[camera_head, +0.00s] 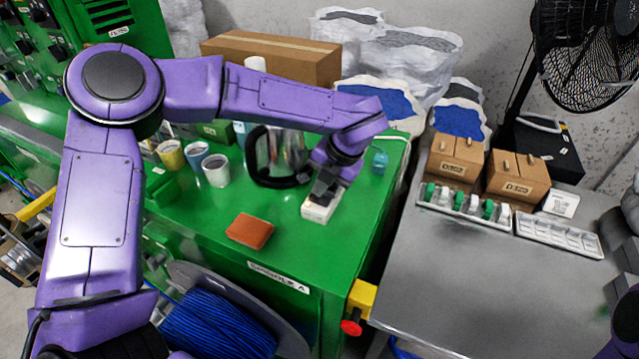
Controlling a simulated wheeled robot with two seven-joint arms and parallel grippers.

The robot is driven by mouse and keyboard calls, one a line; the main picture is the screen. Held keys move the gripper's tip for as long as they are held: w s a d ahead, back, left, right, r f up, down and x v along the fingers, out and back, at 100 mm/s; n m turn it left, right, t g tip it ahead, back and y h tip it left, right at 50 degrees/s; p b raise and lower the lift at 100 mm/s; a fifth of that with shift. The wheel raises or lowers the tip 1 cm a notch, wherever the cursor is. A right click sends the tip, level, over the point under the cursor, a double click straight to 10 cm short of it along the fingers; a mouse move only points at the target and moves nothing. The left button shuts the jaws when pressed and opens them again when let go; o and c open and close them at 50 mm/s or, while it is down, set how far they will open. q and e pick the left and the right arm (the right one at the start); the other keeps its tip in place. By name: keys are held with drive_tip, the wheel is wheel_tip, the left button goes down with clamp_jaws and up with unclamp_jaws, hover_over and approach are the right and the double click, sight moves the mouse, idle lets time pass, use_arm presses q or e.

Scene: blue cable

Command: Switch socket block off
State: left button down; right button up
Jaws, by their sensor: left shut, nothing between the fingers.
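The socket block (319,209) is a small white block on the green bench top, near its right part. My left arm reaches in from the left, and its gripper (321,196) points down at the top of the block. The left gripper is shut with nothing held. Its fingertips are at or just above the block; I cannot tell whether they touch. The gripper hides part of the block's top, and the switch cannot be made out. My right gripper is not in view; only a bit of purple shows at the right edge.
On the green bench (205,235) are a brown-orange box (250,231), several cups and a dark round-framed object (262,165). A cardboard box (270,58) stands behind. A grey table (460,275) at right holds two cartons and white trays; its front is clear. A blue cable spool (215,325) is below.

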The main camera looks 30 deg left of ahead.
use_arm(q)
drive_tip(key=shift+a+f, duration=0.25)
drive_tip(key=shift+f, duration=0.4)
